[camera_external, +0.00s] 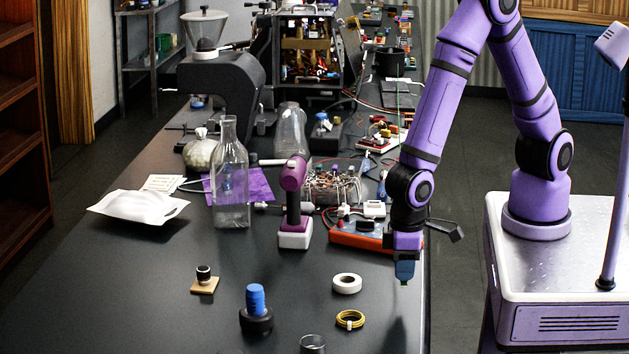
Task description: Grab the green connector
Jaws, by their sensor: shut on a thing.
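My gripper (406,258) points straight down over the right edge of the black table. It is shut on a small dark teal piece at its tip, which looks like the green connector (404,270). The piece is held above the tabletop, and a faint dark shadow lies on the table below it. The fingers and the piece are small here, so the exact grip is hard to make out.
A white tape roll (347,284) and a yellow wire coil (350,320) lie to the left.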

